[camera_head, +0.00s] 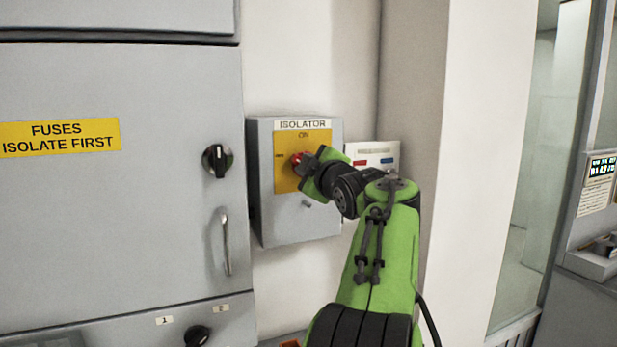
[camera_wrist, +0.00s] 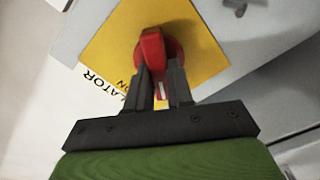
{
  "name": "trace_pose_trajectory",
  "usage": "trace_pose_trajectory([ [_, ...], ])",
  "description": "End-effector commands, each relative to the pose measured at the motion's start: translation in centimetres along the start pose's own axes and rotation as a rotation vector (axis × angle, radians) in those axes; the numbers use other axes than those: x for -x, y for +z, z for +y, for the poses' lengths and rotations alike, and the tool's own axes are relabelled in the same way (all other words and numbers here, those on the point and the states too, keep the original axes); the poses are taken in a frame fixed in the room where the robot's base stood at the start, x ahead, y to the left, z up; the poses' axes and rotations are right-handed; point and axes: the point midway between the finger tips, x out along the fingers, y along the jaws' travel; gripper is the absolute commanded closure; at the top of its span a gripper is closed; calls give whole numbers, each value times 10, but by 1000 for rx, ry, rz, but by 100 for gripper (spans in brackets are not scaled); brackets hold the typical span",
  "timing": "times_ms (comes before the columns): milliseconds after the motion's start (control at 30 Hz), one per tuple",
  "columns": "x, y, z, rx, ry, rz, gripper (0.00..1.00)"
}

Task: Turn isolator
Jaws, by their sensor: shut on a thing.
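The isolator is a grey wall box (camera_head: 290,222) with a yellow plate marked ON under an ISOLATOR label. Its red handle (camera_head: 297,158) shows only in part in the head view, behind my gripper (camera_head: 306,163). In the wrist view the red handle (camera_wrist: 152,50) stands on the yellow plate (camera_wrist: 200,45), which appears tilted. My gripper (camera_wrist: 166,80) is shut on the red handle, one dark finger on each side of its lower end. In the head view my arm reaches to the box from the lower right.
A grey fuse cabinet (camera_head: 100,220) with a black knob (camera_head: 217,160) and a metal handle (camera_head: 226,241) stands left of the isolator. A small white panel (camera_head: 385,155) is on the wall behind my arm. A wall corner (camera_head: 480,130) juts out on the right.

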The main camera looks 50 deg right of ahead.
Motion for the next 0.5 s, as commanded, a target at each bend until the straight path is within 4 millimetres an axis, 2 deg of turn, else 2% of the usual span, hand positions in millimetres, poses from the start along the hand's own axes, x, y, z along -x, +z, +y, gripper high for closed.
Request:
trace_pose_trajectory([
  [500, -1, 2, -5, 421, -3, -1, 100],
])
